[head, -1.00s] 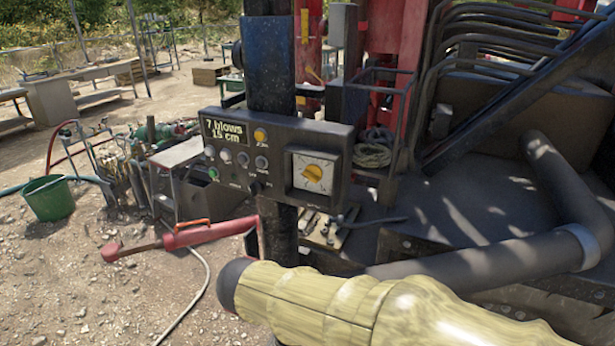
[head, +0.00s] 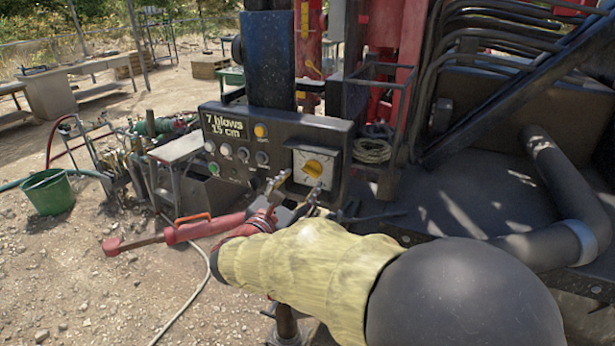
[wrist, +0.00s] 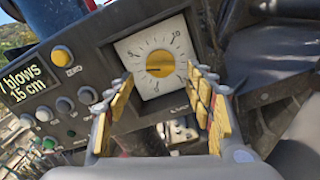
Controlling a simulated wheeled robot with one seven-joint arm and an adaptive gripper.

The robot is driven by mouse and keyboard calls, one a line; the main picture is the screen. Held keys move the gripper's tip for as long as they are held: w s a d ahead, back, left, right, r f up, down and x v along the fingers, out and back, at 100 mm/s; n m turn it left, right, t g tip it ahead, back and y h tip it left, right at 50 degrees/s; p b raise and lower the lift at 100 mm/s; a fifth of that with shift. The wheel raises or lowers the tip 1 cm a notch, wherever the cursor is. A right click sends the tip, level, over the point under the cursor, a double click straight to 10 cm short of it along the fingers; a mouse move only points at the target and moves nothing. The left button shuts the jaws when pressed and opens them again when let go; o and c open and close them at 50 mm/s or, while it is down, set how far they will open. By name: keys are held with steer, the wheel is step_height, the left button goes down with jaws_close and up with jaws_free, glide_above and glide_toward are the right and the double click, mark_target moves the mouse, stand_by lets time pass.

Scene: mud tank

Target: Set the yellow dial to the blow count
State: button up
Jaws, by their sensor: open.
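The yellow dial (head: 313,168) is a round knob on a white square plate (head: 302,182) at the right of a dark control panel. In the wrist view the yellow dial (wrist: 160,63) sits ahead of the fingers, with scale marks and figures around it, a 10 at upper right. A small dark mark shows on the knob; its exact setting is unclear. The display (head: 225,126) reads "7 blows 15 cm". My gripper (head: 296,188) is open and empty, just in front of and below the dial. In the wrist view my gripper (wrist: 160,82) has its padded fingers either side, apart from the knob.
A yellow button (head: 261,130) and several small knobs sit left of the dial on the panel (head: 340,140). A red tool (head: 200,229) lies beside my forearm at lower left. A green bucket (head: 47,194) stands on the gravel. Dark pipes and hoses lie at right.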

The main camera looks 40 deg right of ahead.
mark_target(309, 174)
steer(key=x, duration=0.5)
steer(key=shift+d, duration=0.1)
steer(key=c, duration=0.3)
steer(key=c, duration=0.8)
steer(key=shift+c, duration=0.3)
steer(key=shift+f+b, duration=0.15)
steer(key=shift+b, duration=0.45)
